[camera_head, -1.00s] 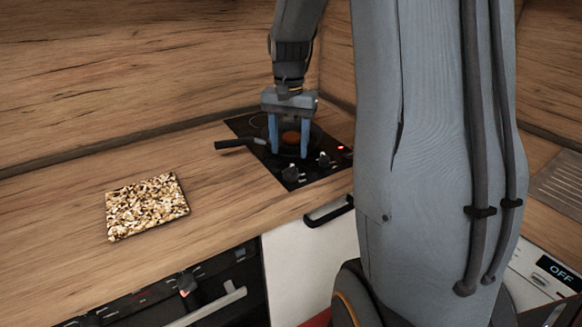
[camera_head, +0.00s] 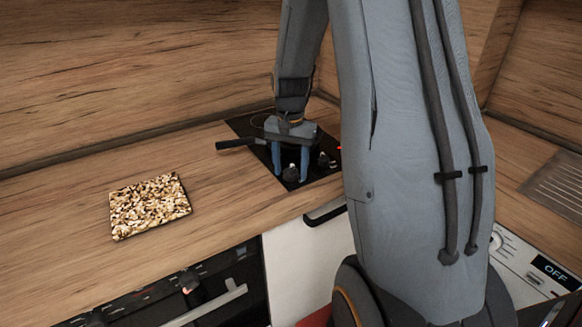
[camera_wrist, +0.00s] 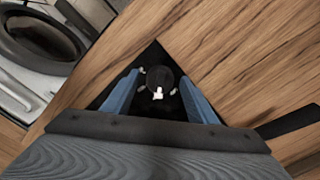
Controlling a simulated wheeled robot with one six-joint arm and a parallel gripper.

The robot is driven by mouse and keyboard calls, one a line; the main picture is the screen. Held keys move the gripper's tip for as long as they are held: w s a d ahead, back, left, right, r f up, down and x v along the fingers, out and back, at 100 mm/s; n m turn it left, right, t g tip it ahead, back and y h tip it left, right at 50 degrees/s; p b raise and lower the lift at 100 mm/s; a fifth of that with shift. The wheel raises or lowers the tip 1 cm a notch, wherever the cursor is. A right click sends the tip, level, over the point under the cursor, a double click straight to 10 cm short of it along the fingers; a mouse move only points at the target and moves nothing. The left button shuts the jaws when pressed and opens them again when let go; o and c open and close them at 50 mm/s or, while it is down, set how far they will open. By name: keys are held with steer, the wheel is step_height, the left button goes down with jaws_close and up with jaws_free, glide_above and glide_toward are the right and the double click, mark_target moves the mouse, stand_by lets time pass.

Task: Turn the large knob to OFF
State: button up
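A black cooktop (camera_head: 250,126) is set in the wooden counter. Its front-left knob (camera_head: 290,173) is dark with a light mark; a second knob (camera_head: 323,160) stands to its right. I cannot tell from size which is the large one, and no OFF mark is readable beside them. My gripper (camera_head: 290,176) points down over the front-left knob with its blue fingers apart on either side. In the wrist view, a dark round knob with a white mark (camera_wrist: 158,93) lies between the open fingers (camera_wrist: 160,76). Contact is not visible.
A pan handle (camera_head: 240,143) sticks out left of the cooktop; my gripper hides much of the pan. A speckled board (camera_head: 150,206) lies on the counter at left. A red light (camera_head: 340,147) shows at the cooktop's right. An appliance display reads OFF (camera_head: 555,273) at lower right.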

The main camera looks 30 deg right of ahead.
steer(key=c, duration=1)
steer(key=shift+o, duration=0.2)
steer(key=shift+n, duration=0.3)
steer(key=n+p, duration=0.2)
steer(key=n, duration=0.2)
steer(key=shift+r+n, duration=0.1)
steer(key=shift+n, duration=0.2)
steer(key=n+p, duration=0.1)
steer(key=n, duration=0.3)
steer(key=shift+w+n, duration=0.1)
steer(key=shift+n, duration=0.2)
steer(key=shift+p, duration=0.3)
steer(key=o, duration=1.1)
steer(key=shift+c, duration=0.2)
